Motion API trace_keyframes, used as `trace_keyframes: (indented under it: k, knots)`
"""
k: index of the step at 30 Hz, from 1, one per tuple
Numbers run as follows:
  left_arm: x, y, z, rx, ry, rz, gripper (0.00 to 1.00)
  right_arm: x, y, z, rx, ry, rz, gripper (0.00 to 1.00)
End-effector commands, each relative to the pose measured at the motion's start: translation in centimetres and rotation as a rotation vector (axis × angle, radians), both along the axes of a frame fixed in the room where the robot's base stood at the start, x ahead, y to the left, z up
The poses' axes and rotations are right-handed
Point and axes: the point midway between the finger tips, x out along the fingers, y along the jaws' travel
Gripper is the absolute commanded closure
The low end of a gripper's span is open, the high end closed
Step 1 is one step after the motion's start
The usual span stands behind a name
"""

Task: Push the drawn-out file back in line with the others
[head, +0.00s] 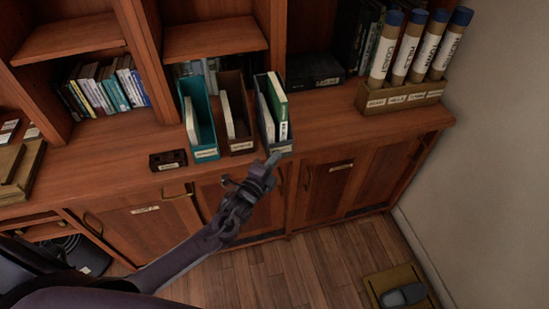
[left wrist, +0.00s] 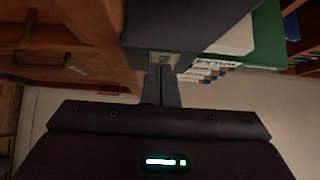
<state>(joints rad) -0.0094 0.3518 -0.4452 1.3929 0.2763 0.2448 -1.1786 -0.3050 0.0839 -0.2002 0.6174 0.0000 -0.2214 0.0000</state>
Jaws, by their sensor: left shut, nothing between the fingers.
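Three upright magazine files stand on the wooden counter: a teal one (head: 206,133), a brown one (head: 240,144) and a dark grey one (head: 266,126). The dark grey file, holding a green book (head: 278,104) and pale ones, sits further forward than the line of the other two. My left gripper (head: 272,160) is shut and empty, with its tips at the low front of the dark grey file. In the left wrist view the closed fingers (left wrist: 162,86) point at the label on that file's front (left wrist: 192,33); I cannot tell whether they touch. My right gripper is out of view.
A small dark box (head: 168,160) lies left of the teal file. Cabinet doors with handles (head: 307,178) are below the counter edge. Counter space right of the grey file is clear.

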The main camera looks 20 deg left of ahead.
Motion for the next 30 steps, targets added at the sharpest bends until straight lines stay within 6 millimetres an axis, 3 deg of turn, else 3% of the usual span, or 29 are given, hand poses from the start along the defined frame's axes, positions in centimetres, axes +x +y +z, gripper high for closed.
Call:
trace_keyframes:
  k: [9,19,30]
  knots:
    - [0.2,0.1,-0.1,0.0,-0.001,0.0,1.0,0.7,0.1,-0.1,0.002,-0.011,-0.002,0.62]
    - [4.0,2.7,-0.1,0.0,-0.004,0.001,1.0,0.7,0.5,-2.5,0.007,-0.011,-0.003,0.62]
    - [4.1,2.8,0.0,0.0,-0.001,0.0,1.0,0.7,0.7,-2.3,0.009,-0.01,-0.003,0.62]
